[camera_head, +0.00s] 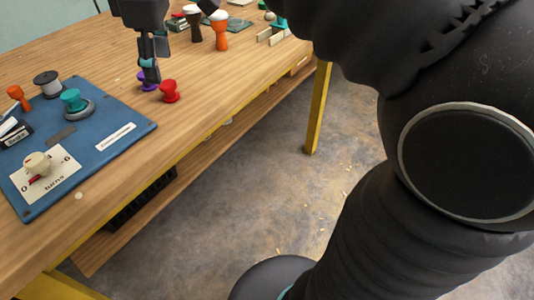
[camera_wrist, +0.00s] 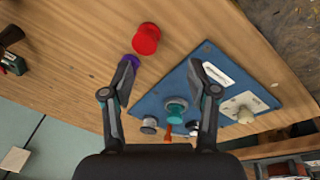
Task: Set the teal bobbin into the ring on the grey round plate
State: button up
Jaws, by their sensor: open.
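The teal bobbin (camera_head: 72,99) stands on the grey round plate (camera_head: 88,112) on the blue board, apart from my gripper. I cannot make out the ring or whether the bobbin's foot sits inside it. In the wrist view the teal bobbin (camera_wrist: 176,108) shows between my fingers, well beyond them, with the plate's grey edge (camera_wrist: 178,122) beside it. My gripper (camera_head: 152,78) is open and empty, above the table near the purple and red bobbins. Its spread fingertips also show in the wrist view (camera_wrist: 161,68).
A red bobbin (camera_head: 169,92) and a partly hidden purple bobbin (camera_head: 146,81) stand close to my gripper. The blue board (camera_head: 112,113) also carries a dark grey spool (camera_head: 47,84), an orange piece (camera_head: 17,93) and a cream knob (camera_head: 37,164). Goblet drums (camera_head: 221,32) stand farther back.

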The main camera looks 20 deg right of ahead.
jog(key=s+d+f+m+t, duration=0.3)
jog(key=s+d+f+m, duration=1)
jog(key=s+f, duration=0.3)
jog(key=shift+d+f+m+h, duration=0.3)
jog(key=shift+d+f+h, duration=0.1)
